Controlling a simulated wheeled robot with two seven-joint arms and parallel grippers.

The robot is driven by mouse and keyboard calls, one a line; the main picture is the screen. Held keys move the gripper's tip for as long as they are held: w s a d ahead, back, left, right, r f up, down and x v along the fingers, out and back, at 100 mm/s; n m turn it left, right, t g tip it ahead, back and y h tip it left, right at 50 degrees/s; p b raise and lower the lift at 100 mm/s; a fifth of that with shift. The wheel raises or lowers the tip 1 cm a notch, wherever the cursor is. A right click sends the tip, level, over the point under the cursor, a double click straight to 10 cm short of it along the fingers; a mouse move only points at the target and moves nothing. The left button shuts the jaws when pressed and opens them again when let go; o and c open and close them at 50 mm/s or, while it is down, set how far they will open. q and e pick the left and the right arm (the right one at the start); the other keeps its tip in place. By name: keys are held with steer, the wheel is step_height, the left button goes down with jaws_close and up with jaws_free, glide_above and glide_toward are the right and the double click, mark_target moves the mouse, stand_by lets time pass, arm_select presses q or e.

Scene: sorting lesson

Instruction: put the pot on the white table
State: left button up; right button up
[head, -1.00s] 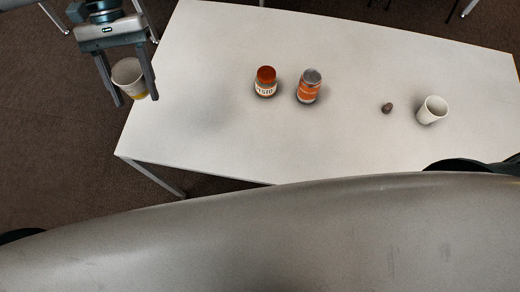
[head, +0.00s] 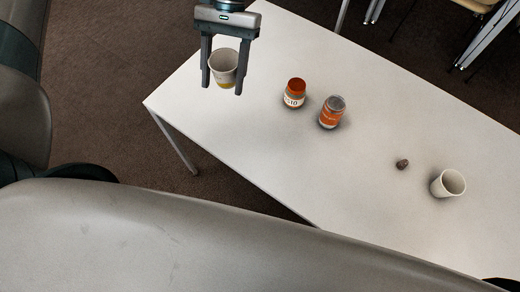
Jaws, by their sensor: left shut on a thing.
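My left gripper (head: 222,80) is at the upper left in the head view, shut on a white pot (head: 224,62) with a yellow band near its base. The pot is upright between the two fingers, and its opening shows from above. In the picture the pot overlaps the far left part of the white table (head: 225,140); it looks held above the top, though the exact height is hard to tell. My right gripper is not in view.
On the table stand a jar with an orange-red lid (head: 295,92), an orange can (head: 332,112), a small brown lump (head: 402,164) and a white cup (head: 448,183). The table's left part is bare. Chairs (head: 480,40) stand beyond the far edge.

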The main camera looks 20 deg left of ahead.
arm_select(q)
steer(key=shift+a, duration=0.1)
steer(key=shift+s+d+f, duration=0.15)
steer(key=shift+d+f, duration=0.25)
steer(key=shift+f, duration=0.05)
steer(key=s+d+f+n+t+h, duration=0.3)
steer(key=d+f+n, duration=0.3)
steer(key=d+n, duration=0.3)
steer(key=s+d+f+n+t+h, duration=0.3)
steer(key=d+f+n, duration=0.4)
steer(key=d+n, duration=0.2)
steer(key=shift+s+d+f+t+h+p, duration=0.15)
steer(key=shift+s+d+t+h+p, duration=0.25)
steer(key=shift+d, duration=0.55)
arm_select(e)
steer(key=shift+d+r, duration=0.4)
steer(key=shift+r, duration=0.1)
arm_select(q)
steer(key=shift+w, duration=0.15)
